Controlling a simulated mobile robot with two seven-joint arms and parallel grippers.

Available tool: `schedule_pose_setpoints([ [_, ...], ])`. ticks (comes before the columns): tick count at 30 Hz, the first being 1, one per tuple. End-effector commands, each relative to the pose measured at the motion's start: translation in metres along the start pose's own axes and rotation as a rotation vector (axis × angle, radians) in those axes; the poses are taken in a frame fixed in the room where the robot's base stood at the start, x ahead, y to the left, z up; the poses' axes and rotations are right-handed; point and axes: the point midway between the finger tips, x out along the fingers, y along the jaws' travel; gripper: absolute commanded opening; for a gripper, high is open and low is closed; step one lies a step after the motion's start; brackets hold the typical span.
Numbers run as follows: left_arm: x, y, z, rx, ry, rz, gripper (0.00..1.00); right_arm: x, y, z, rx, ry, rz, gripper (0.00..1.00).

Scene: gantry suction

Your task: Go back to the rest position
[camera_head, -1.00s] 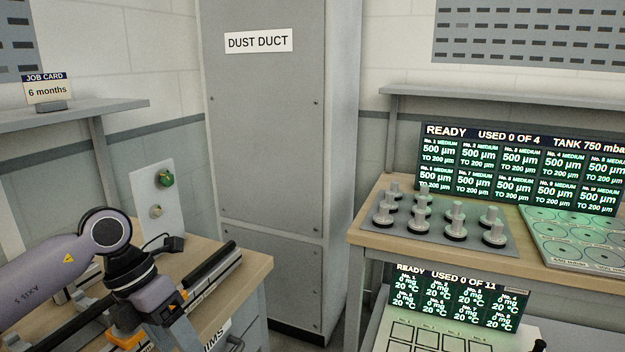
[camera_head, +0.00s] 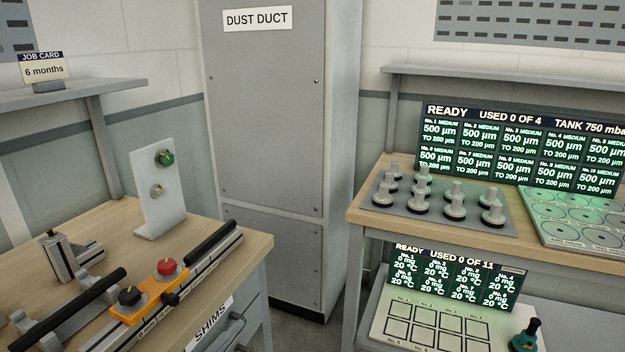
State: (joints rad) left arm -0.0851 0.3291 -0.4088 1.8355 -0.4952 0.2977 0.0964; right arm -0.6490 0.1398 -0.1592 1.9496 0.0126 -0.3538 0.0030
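Neither of my grippers shows in the head view now, and no part of my arms is in the picture. A white panel (camera_head: 160,205) with a green knob (camera_head: 164,158) stands upright at the back of that bench.
The grey dust duct cabinet (camera_head: 265,110) stands between the benches. The right bench holds a grey tray (camera_head: 390,205) with several metal knobs and a pad tray (camera_head: 560,200). Lit screens (camera_head: 520,150) stand behind. A job card (camera_head: 42,68) stands on the left shelf.

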Motion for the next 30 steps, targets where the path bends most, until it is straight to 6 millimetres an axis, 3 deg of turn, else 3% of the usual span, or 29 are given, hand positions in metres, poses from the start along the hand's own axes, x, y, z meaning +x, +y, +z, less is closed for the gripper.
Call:
schedule_pose_setpoints([
  [3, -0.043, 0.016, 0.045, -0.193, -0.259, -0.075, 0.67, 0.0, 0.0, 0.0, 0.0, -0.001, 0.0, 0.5],
  [7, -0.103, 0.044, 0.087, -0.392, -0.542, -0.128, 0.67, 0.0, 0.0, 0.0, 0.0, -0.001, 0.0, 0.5],
  [12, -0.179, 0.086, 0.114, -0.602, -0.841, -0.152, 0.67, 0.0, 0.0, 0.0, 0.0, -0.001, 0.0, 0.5],
  [15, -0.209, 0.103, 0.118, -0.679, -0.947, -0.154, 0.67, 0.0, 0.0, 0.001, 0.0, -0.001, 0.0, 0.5],
  [20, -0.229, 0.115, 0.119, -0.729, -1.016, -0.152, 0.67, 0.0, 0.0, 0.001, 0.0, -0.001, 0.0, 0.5],
  [30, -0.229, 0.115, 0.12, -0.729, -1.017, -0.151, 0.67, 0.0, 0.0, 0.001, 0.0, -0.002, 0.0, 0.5],
])
